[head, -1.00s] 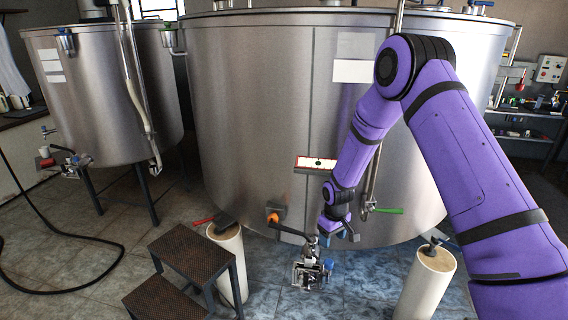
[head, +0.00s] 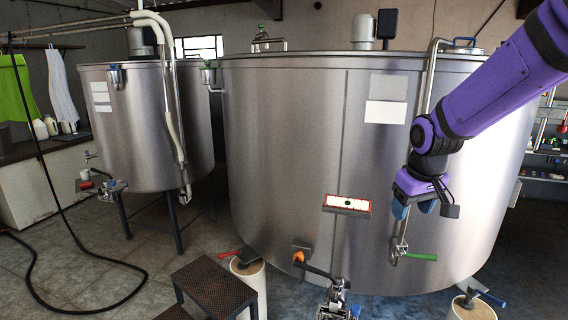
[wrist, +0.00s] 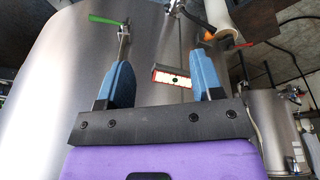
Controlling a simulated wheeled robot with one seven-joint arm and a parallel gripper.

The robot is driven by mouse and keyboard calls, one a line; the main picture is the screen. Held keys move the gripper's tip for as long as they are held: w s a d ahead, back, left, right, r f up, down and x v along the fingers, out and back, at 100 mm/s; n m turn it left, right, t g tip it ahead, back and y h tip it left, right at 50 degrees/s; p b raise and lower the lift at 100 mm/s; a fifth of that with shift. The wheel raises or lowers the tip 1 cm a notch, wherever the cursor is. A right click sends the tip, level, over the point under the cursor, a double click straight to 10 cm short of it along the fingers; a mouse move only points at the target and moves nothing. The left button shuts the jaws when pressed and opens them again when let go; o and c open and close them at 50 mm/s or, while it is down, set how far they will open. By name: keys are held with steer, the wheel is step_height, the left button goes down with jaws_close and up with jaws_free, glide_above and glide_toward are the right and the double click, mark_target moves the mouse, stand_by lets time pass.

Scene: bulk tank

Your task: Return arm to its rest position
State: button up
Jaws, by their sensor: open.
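My gripper (head: 412,209) is at the right in the head view, on the purple arm (head: 505,72). It hangs in front of the large steel tank (head: 290,150), right of the red-framed label box (head: 347,204) and above the green valve handle (head: 420,256). In the wrist view my gripper (wrist: 164,85) shows two blue fingers spread apart with nothing between them. The label box (wrist: 172,77) appears beyond the gap between them, and the green handle (wrist: 103,20) lies past the left finger.
A smaller steel tank (head: 148,125) stands at the left. Below the large tank are an outlet valve (head: 337,300), an orange-ended handle (head: 298,257), pale posts (head: 250,281) and dark steps (head: 214,286). A black hose (head: 60,305) lies on the floor at left.

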steer(key=s+d+r+m+t, duration=0.1)
steer(key=s+r, duration=0.4)
steer(key=s, duration=0.7)
steer(key=s+d+r+m+t, duration=0.1)
steer(key=s+r, duration=0.5)
steer(key=s, duration=0.7)
steer(key=shift+d+m+t, duration=0.15)
steer(key=shift+m+t, duration=0.15)
steer(key=shift+m, duration=0.1)
